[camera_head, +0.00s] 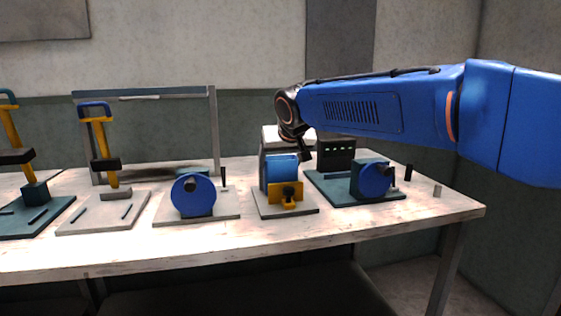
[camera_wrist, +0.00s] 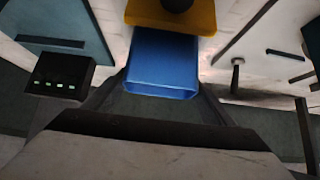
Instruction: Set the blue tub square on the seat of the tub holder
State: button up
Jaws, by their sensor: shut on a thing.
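The blue tub (camera_head: 282,172) is a small box-shaped tub at the grey-based tub holder (camera_head: 264,211), directly behind its yellow front piece with a dark knob. In the wrist view the tub (camera_wrist: 162,62) lies between the dark fingers of my gripper (camera_wrist: 160,88), which is shut on it. The yellow piece (camera_wrist: 190,17) is close to the tub's far end in that view. The tub's underside and the holder's seat are hidden, so I cannot tell whether the tub touches the seat or sits square.
A blue round fixture (camera_head: 372,180) on a dark teal plate stands close to the right. Another blue round fixture (camera_head: 193,196) stands to the left. A black box with green lights (camera_head: 336,153) is behind. Yellow-armed clamps (camera_head: 101,139) stand farther left. The table's front strip is clear.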

jog(key=shift+f, duration=0.1)
jog(key=o, duration=1.4)
jog(key=shift+o, duration=0.2)
jog(key=shift+r, duration=0.2)
jog(key=v, duration=1.2)
